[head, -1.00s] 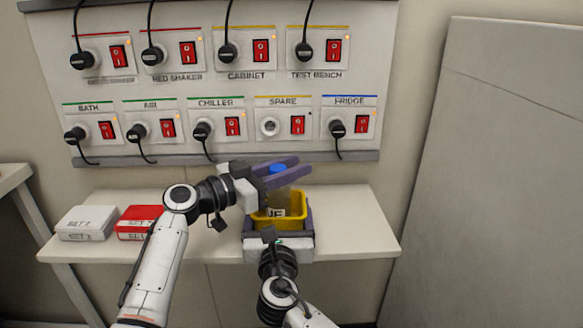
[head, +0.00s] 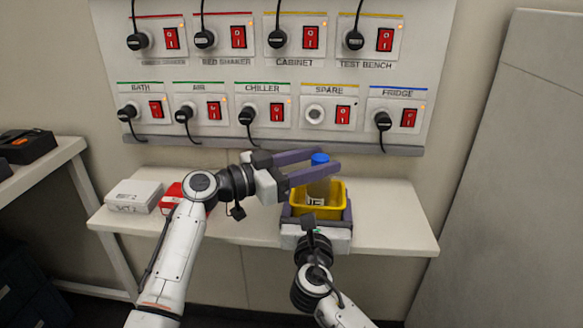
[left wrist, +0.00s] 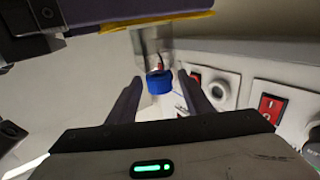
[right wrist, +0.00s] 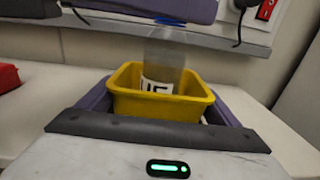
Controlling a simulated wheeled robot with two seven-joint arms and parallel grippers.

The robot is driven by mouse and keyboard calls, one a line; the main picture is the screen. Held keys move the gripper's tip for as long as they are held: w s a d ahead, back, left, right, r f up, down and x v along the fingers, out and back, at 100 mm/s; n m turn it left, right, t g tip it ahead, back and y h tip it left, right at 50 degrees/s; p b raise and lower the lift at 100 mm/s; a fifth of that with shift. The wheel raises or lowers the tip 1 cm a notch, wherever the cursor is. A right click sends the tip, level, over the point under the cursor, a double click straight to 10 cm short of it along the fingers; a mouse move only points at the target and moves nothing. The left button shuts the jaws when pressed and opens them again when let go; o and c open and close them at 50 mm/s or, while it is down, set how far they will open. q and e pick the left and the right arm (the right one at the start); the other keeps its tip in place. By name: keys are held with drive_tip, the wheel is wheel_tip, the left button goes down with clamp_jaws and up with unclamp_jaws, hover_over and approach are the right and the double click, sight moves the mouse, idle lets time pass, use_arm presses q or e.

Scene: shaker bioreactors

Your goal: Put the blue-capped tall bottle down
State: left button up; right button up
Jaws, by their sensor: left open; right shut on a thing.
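The tall bottle with the blue cap (head: 320,158) stands upright inside the yellow bin (head: 333,211). Its clear body and black-and-white label show in the right wrist view (right wrist: 163,62). My left gripper (head: 318,163) is open, its two purple fingers on either side of the bottle's upper part. In the left wrist view the blue cap (left wrist: 159,84) lies between the spread fingers, with a gap visible on each side. My right gripper (right wrist: 158,108) is shut on the yellow bin, its fingers along the bin's sides. I cannot tell whether the bin touches the bench.
The white bench (head: 395,225) has free room right of the bin. A white box (head: 134,196) and a red box (head: 174,197) sit at its left. A panel of switches and plugs (head: 270,72) is on the wall just behind. A dark case (head: 25,146) lies on another table.

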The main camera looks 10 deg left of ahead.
use_arm(q)
drive_tip(key=v, duration=0.7)
drive_tip(key=shift+s+a, duration=0.25)
drive_tip(key=shift+a, duration=0.05)
use_arm(e)
drive_tip(key=o, duration=1)
